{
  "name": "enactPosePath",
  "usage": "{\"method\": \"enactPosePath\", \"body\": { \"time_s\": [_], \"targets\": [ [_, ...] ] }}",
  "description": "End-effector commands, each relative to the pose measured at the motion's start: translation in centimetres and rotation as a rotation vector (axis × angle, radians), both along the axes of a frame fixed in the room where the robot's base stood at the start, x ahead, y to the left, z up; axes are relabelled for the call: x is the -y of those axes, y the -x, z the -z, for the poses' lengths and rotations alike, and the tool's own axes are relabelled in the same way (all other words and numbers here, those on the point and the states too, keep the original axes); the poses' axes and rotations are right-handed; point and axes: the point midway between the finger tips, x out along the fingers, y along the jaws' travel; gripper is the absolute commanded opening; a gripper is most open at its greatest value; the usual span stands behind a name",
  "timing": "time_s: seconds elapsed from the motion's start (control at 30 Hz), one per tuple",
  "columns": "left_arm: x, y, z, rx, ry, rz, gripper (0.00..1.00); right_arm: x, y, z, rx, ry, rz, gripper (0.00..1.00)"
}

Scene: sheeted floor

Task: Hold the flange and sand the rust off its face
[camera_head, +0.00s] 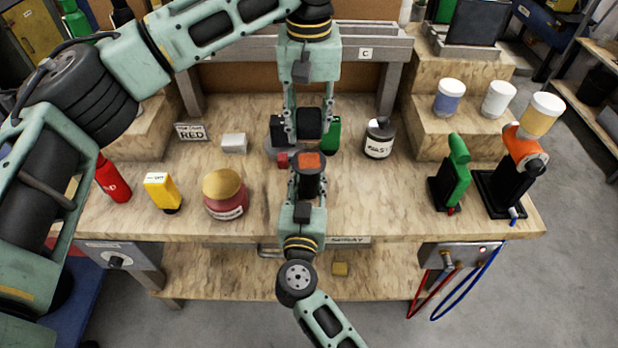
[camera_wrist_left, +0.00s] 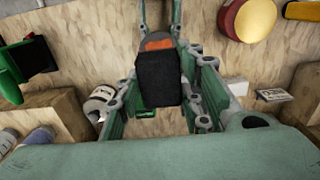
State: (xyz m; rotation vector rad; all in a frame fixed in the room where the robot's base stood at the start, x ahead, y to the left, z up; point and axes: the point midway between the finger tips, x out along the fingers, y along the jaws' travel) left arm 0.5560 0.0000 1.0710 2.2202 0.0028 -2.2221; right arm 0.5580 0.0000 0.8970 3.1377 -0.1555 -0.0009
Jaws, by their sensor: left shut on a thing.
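My left gripper (camera_head: 308,138) comes down from above and is shut on a black block (camera_head: 309,121). The left wrist view shows this block (camera_wrist_left: 159,78) between its fingers. My right gripper (camera_head: 308,178) comes from the front edge, below the left one. It appears shut on a dark, round-edged piece with a rust-orange patch (camera_head: 308,160), which looks like the flange's face. The orange patch also shows beyond the black block in the left wrist view (camera_wrist_left: 158,44). The block is close to the patch; I cannot tell whether they touch. The right fingertips are mostly hidden.
The bench's right-centre is clear.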

Motion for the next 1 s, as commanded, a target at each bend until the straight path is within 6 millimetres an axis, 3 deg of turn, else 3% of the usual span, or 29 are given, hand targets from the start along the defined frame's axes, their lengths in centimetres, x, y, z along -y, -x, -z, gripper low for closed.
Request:
{"method": "enactPosePath", "body": {
  "time_s": [0.3,1.0],
  "targets": [
    [0.0,0.0,-0.01,0.0,0.0,0.0,0.14,-0.01,0.02,0.0,0.0,0.0,0.0,0.0],
    [0.02,0.06,-0.03,0.001,0.0,0.0,0.14,-0.02,0.02,0.01,0.0,0.0,-0.001,0.0]
  ]
}}
